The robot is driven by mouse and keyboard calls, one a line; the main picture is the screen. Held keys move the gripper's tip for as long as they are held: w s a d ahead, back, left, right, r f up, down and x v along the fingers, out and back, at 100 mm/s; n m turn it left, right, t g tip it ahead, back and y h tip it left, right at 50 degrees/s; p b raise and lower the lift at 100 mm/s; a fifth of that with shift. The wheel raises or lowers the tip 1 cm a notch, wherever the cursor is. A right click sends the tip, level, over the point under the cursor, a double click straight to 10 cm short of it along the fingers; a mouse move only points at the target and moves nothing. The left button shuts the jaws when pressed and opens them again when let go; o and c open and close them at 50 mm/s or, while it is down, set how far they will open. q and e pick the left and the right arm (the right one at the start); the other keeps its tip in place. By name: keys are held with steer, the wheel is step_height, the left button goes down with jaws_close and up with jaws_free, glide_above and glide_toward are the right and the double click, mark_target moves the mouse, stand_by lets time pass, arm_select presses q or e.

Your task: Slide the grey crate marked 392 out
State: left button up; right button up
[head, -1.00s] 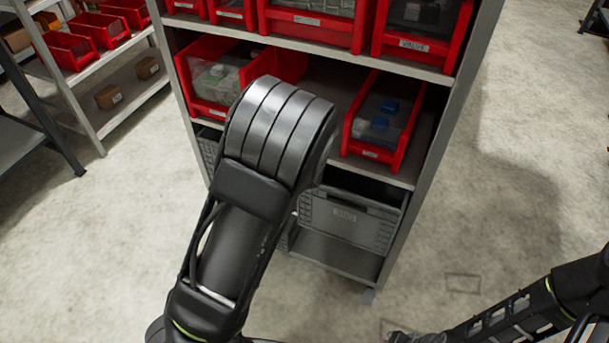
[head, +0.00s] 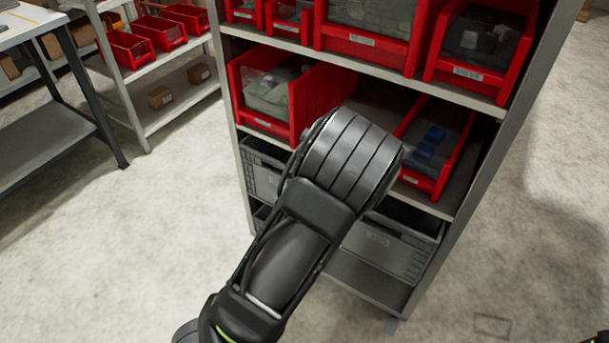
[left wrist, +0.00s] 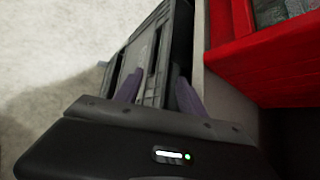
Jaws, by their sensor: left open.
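A grey crate (head: 399,252) with a label sits low in the right part of the shelf rack in the head view. Its number is too small to read, and my left arm covers its left part. In the left wrist view my left gripper (left wrist: 156,90) is open. Its two purple fingers lie either side of the upper edge of a grey crate (left wrist: 142,62); I cannot tell if they touch it. The head view hides this gripper behind the arm. My right gripper is not in view.
Red bins (head: 435,150) stand on the shelves above, and one red bin (left wrist: 270,62) is close at the right in the left wrist view. A grey rack upright (head: 500,160) bounds the right side. The floor in front is clear. A workbench (head: 50,140) stands at far left.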

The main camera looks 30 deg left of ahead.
arm_select(q)
steer(key=shift+x, duration=1.65)
jaws_close()
